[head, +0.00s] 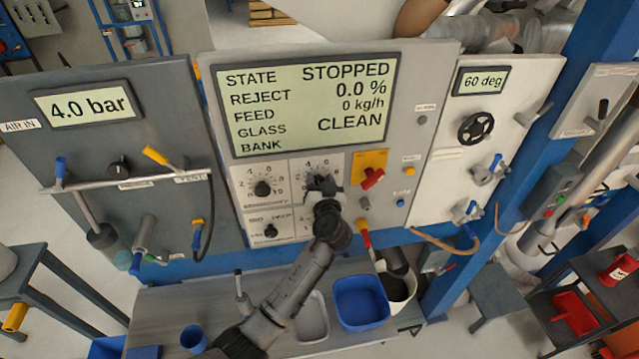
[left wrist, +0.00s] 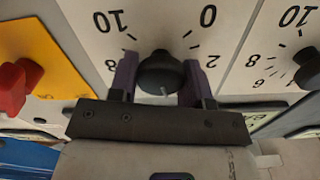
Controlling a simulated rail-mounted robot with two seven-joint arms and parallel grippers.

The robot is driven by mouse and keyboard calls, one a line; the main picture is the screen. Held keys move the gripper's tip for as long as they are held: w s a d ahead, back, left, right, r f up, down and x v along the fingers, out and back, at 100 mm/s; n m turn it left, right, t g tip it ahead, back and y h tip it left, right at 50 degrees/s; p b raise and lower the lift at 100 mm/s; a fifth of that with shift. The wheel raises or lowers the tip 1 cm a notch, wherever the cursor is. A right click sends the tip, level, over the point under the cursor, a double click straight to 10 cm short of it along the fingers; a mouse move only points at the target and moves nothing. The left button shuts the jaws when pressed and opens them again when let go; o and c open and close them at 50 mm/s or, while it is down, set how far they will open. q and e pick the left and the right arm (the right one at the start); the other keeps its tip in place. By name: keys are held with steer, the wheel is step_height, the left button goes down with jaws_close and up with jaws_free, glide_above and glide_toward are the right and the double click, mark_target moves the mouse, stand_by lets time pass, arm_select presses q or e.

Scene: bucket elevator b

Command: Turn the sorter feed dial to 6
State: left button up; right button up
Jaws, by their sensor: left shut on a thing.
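My left gripper (head: 322,186) is at the upper right dial of the small dial panel in the head view. In the left wrist view its two fingers (left wrist: 160,80) stand on either side of a round black knob (left wrist: 158,72) and are shut on it. The dial face (left wrist: 160,25) appears upside down there, with 10, 0, 8 and 2 showing. The 4 and 6 are hidden behind the gripper in that view. A pale mark on the knob faces that hidden side; its exact reading cannot be told. The dial's name label is covered. My right gripper is not in view.
The sensitivity dial (head: 262,188) is close on the left. A red switch (head: 372,178) on a yellow plate is close on the right. The display (head: 308,105) above reads STOPPED, 0.0 %, 0 kg/h, CLEAN. A blue bin (head: 361,303) stands on the bench below.

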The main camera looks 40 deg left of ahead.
arm_select(q)
steer(key=m, duration=0.3)
steer(key=shift+m, duration=0.3)
steer(key=shift+w+m+p, duration=0.1)
steer(key=shift+m+p, duration=0.35)
steer(key=shift+m, duration=1.55)
steer(key=o, duration=0.9)
steer(key=shift+d+f, duration=0.1)
steer(key=shift+b+v, duration=1.5)
steer(key=shift+v, duration=5.4)
